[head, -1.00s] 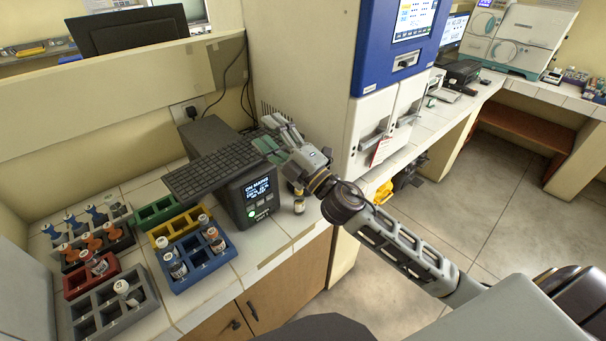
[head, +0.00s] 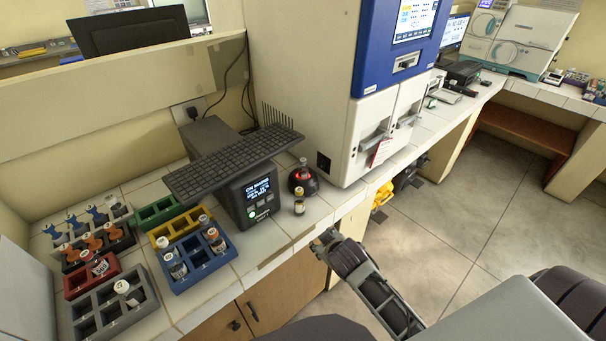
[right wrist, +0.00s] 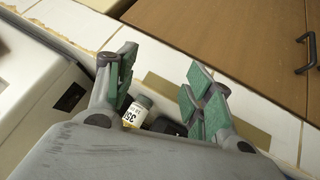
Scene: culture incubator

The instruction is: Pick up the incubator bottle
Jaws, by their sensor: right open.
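A small bottle with a light cap and a yellowish-white label (head: 299,203) stands upright on the white tiled counter, in front of a black round device. It also shows in the right wrist view (right wrist: 134,113), nearer my left-hand finger there, its lower part hidden by my gripper body. My right gripper (right wrist: 160,72) is open and empty, with green pads on both fingers. In the head view my right gripper (head: 325,241) is small and foreshortened, at the counter's front edge, right of and below the bottle, apart from it. My left gripper is not in view.
The black device with a red glow (head: 303,182) is behind the bottle. A display box (head: 258,197) with a dark keyboard-like panel (head: 231,165) stands left. Farther left are a blue rack (head: 198,262) and a grey rack (head: 111,315) with vials. A tall white-and-blue machine (head: 301,87) stands behind.

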